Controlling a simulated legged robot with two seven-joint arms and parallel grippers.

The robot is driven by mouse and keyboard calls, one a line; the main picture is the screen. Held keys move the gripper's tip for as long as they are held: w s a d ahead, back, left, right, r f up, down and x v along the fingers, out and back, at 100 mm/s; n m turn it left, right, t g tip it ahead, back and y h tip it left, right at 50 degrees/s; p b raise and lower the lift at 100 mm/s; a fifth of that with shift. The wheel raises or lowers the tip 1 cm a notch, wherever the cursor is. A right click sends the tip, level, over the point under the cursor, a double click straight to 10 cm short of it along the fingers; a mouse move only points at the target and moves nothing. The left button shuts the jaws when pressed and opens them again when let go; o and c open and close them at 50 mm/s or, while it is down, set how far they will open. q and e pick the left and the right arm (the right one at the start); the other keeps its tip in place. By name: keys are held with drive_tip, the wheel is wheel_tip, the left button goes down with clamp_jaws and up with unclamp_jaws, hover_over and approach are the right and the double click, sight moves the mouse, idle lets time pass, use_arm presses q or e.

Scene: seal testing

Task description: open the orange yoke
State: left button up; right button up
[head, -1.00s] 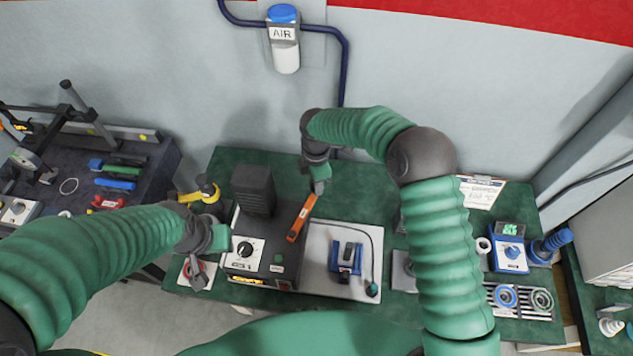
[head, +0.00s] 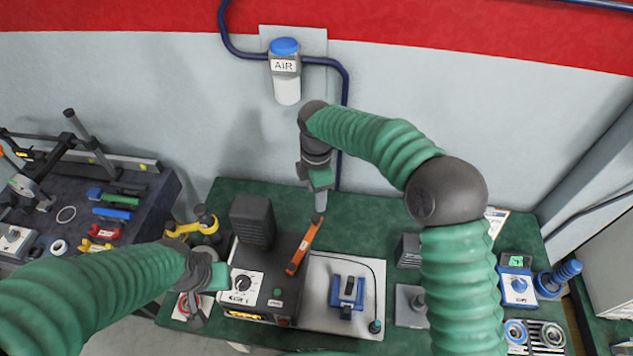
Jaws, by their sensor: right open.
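The orange yoke (head: 304,248) is a slim orange bar on the right side of a black box-shaped machine (head: 257,272), slanting from lower left to upper right. My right gripper (head: 320,207) is open. Its fingers point down at the yoke's far upper end; I cannot tell whether they touch it. My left gripper (head: 196,304) hangs at the machine's left front corner, over a pale plate with a red part. Its fingers are too small to judge.
A blue clamp (head: 347,291) stands on a pale plate right of the machine. A yellow part (head: 196,225) lies behind left. A tall dark block (head: 252,221) stands on the machine. The green bench (head: 370,229) is clear behind the plate.

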wheel_tip(320, 180, up, 7)
drive_tip(key=shift+f, duration=0.15)
idle(0.4)
drive_tip(key=s+d+f+m+t+b, duration=0.1)
drive_tip(key=s+d+f+m, duration=0.3)
drive_tip(key=s+m, duration=0.3)
drive_tip(key=s+d+f+m+b, duration=0.2)
drive_tip(key=s+d+f+m, duration=0.2)
drive_tip(key=s+d+m, duration=0.3)
drive_tip(key=s+d+f+m+t+b, duration=0.1)
drive_tip(key=s+d+f+m, duration=0.3)
drive_tip(key=s+m, duration=0.3)
drive_tip(key=shift+s+d+f+t, duration=0.3)
drive_tip(key=shift+s+d+f, duration=0.1)
drive_tip(key=shift+d, duration=0.3)
drive_tip(key=shift+s, duration=0.1)
drive_tip(key=shift+d, duration=0.1)
